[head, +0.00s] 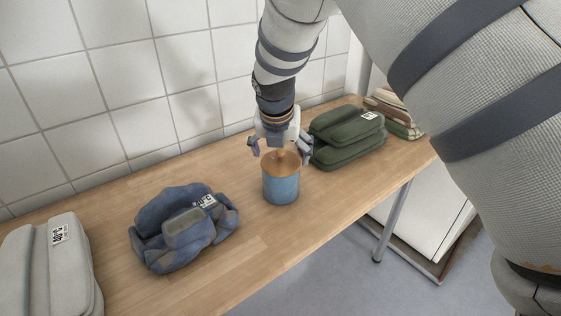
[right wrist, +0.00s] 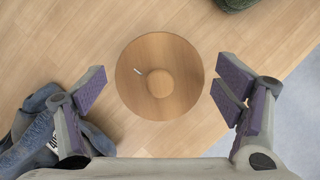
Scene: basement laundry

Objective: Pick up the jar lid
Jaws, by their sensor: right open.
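The jar lid (head: 272,161) is a round wooden disc with a knob, sitting on a blue jar (head: 281,188) on the wooden table. In the right wrist view the lid (right wrist: 153,84) lies between and a little beyond the open fingers, with clear space on both sides. My right gripper (head: 280,149) is open and empty, pointing down just above and behind the lid in the head view. It also shows in the right wrist view (right wrist: 168,94). The jar body is hidden under the lid there. My left gripper is not in view.
A crumpled blue garment (head: 183,229) lies left of the jar, and a grey folded stack (head: 30,275) is at the far left. Folded green cloth (head: 345,139) lies close at the right, with striped cloth (head: 394,114) beyond. A tiled wall (head: 120,100) backs the table (head: 250,252).

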